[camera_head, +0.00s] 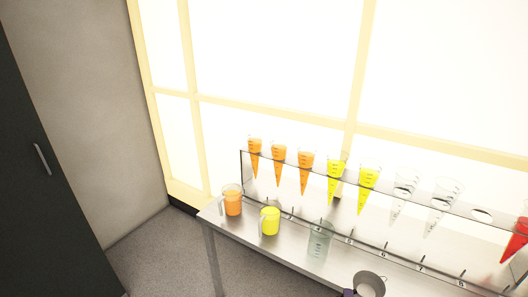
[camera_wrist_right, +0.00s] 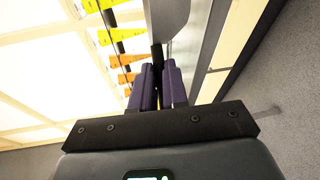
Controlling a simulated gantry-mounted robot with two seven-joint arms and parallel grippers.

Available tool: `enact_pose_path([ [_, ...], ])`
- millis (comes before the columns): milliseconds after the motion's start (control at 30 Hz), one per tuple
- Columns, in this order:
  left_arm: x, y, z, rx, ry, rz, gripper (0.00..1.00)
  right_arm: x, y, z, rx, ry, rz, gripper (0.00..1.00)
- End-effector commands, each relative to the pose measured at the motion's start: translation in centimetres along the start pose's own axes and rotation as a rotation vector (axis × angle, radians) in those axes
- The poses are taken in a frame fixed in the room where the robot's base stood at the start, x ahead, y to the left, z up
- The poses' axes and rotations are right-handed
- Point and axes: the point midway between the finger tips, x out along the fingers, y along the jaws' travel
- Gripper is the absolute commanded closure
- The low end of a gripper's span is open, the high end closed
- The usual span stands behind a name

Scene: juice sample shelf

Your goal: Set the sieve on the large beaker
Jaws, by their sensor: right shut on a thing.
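The large beaker (camera_head: 320,241) is clear, looks empty and stands upright on the table. The sieve is apart from the beaker. My left gripper is not in view.
The metal table (camera_head: 290,247) also carries an orange-filled jug (camera_head: 233,204) and a yellow-filled jug (camera_head: 270,222) at the left. A dark cabinet (camera_head: 40,190) stands far left.

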Motion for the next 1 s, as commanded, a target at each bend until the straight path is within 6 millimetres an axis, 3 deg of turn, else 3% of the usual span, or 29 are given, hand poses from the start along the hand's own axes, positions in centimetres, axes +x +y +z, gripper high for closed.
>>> enact_pose_path([
  [267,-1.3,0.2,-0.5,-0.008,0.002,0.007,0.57,-2.2,0.8,-2.8,-0.021,0.139,0.005,1.00],
  [500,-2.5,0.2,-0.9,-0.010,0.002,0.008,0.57,-4.2,2.8,-4.2,-0.038,0.244,0.016,1.00],
  [667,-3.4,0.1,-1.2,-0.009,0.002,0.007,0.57,-5.5,4.7,-3.6,-0.044,0.278,0.022,1.00],
  [833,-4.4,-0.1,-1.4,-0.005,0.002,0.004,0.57,-6.8,6.5,-1.3,-0.043,0.267,0.022,1.00],
  [1000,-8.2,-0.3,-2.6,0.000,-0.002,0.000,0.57,-7.8,10.8,-0.8,-0.047,0.266,0.026,1.00],
])
